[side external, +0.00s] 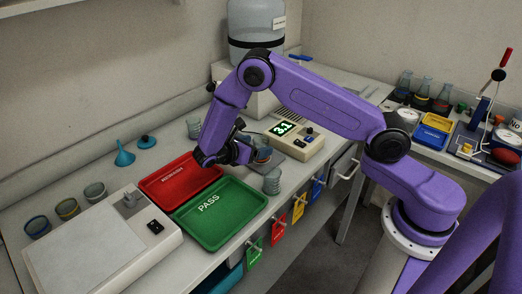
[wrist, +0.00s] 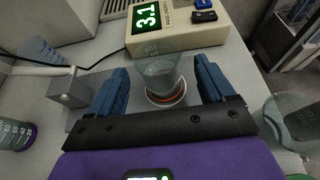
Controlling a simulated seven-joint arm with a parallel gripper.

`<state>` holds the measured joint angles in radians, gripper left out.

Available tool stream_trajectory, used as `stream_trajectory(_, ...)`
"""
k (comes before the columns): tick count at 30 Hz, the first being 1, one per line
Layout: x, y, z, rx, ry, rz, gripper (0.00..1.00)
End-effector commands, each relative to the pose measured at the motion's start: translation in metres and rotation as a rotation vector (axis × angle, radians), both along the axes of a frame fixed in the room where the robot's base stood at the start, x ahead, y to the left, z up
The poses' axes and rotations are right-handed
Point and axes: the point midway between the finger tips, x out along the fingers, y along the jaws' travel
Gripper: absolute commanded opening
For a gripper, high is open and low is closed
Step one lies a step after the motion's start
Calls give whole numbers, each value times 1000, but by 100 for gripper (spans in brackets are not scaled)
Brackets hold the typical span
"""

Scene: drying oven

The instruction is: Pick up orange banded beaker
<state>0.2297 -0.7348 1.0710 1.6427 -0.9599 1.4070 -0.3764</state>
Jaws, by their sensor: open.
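The orange banded beaker (wrist: 161,78) is clear glass with an orange band near its base. In the wrist view it stands between the two fingers of my gripper (wrist: 158,92), which are open with a gap on each side. In the side external view the beaker (side external: 263,155) is partly hidden behind my gripper (side external: 250,157). It stands by the meter (side external: 290,136), whose green display reads 3.1.
A clear beaker (side external: 272,181) stands to the right of the green PASS tray (side external: 222,213). The red tray (side external: 180,178) lies beyond the green one. Another beaker (side external: 194,128) stands behind. In the wrist view, a purple banded beaker (wrist: 16,132) is at the left.

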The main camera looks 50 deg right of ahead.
Motion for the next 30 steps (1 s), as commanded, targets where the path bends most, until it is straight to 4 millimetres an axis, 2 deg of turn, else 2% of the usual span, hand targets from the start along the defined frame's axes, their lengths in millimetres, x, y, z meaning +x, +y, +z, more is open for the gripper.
stream_trajectory(12, 1, -43, -17, -1, 2, 0, 82)
stream_trajectory(22, 2, -49, -20, 0, 0, 2, 82)
stream_trajectory(23, 1, -49, -20, 0, 0, 2, 75)
stream_trajectory(27, 2, -49, -20, 0, 0, 2, 30)
stream_trajectory(28, 2, -49, -20, 0, 1, 1, 23)
stream_trajectory(29, 2, -49, -20, 0, 1, 1, 23)
stream_trajectory(30, 2, -49, -20, 0, 1, 1, 18)
